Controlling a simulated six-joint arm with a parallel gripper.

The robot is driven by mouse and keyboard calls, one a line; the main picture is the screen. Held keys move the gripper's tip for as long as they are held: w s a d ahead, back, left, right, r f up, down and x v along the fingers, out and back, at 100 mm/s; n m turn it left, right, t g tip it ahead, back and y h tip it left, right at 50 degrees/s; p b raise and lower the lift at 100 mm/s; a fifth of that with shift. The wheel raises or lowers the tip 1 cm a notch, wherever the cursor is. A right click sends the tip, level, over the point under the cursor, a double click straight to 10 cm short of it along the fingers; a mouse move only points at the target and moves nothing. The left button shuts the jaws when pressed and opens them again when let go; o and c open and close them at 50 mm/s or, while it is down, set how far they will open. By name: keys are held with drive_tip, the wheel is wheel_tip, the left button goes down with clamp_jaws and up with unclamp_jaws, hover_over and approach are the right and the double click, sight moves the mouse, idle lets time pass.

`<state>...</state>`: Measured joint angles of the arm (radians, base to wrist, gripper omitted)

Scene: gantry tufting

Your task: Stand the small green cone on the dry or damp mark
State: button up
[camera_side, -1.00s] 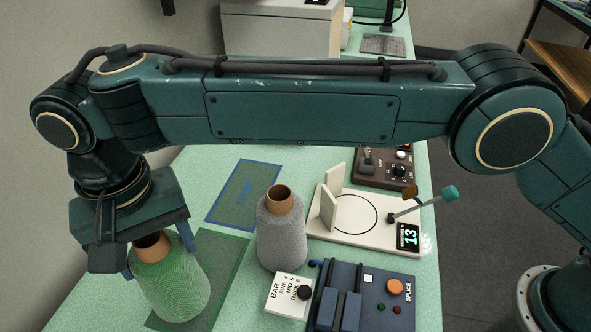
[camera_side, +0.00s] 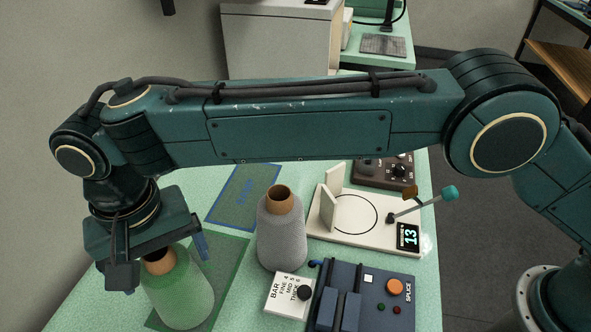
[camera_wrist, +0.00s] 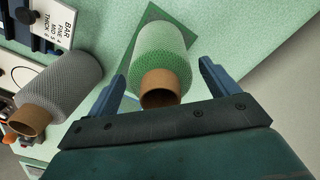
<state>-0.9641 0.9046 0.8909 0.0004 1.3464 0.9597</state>
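The green cone (camera_side: 178,292), with a brown tube top, stands upright on the dark green rectangle mark (camera_side: 226,258) at the front left. My gripper (camera_side: 152,256) is over its top with the fingers spread on either side. In the wrist view the green cone (camera_wrist: 161,58) shows between the two fingers of my gripper (camera_wrist: 160,90), with a gap on each side. The blue-edged mark (camera_side: 243,197) lies behind, empty, its lettering too faint to read. The cone's base hides part of the green mark.
A grey cone (camera_side: 282,235) stands close to the right of the green one. Right of it are a white scale plate (camera_side: 375,237) with upright panels, its display showing 13, a blue splice box (camera_side: 372,292) and a BAR label block (camera_side: 284,294). A brown control box (camera_side: 385,170) sits behind.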

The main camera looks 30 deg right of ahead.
drive_tip(key=shift+w+r, duration=0.1)
drive_tip(key=shift+r, duration=6)
drive_tip(key=shift+r, duration=0.1)
